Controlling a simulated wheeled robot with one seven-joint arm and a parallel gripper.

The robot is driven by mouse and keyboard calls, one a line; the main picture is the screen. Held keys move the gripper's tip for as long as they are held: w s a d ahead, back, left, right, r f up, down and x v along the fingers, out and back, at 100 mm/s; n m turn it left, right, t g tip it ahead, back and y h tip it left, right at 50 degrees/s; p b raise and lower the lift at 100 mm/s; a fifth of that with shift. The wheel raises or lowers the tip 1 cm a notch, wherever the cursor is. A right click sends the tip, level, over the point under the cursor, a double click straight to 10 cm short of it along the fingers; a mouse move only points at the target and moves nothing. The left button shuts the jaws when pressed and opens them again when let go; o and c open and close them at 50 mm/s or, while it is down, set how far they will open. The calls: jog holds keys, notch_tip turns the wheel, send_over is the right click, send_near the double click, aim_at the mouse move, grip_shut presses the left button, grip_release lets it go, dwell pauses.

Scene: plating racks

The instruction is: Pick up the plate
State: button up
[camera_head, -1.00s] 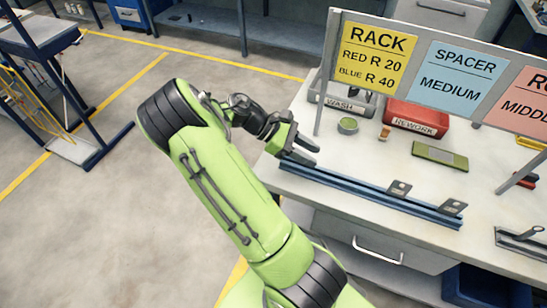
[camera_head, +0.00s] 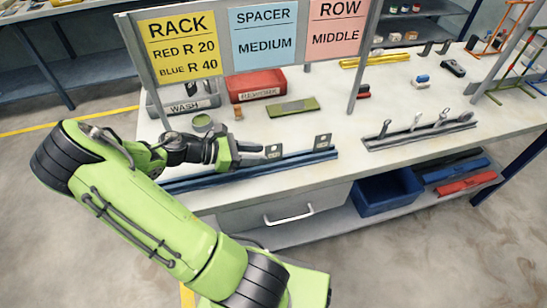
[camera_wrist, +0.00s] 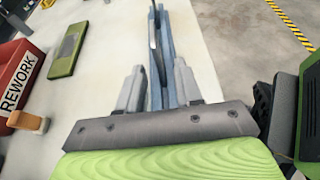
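Two small grey plates, each with a hole, stand upright on a blue rail (camera_head: 190,182) at the bench's front edge. The left plate (camera_head: 273,151) is right at my gripper's fingertips; the right plate (camera_head: 322,141) stands apart, farther along the rail. My gripper (camera_head: 258,155) reaches in from the left, low over the rail. In the wrist view my gripper (camera_wrist: 158,82) is open, its fingers on either side of the rail line. A thin plate (camera_wrist: 157,62) shows edge-on in the gap between them. I cannot tell whether either finger touches it.
A sign panel (camera_head: 222,40) on posts overhangs the bench. Another rail (camera_head: 420,132) with several upright pieces lies right.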

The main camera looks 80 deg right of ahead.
aim_at(266, 154)
jog(key=x, duration=0.3)
jog(key=shift+s+d+f+b, duration=0.15)
jog(key=shift+d+f+b, duration=0.05)
jog(key=shift+b, duration=0.2)
grip_shut()
jog(key=shift+r, duration=0.1)
notch_tip(266, 154, up, 10)
jog(key=p, duration=0.4)
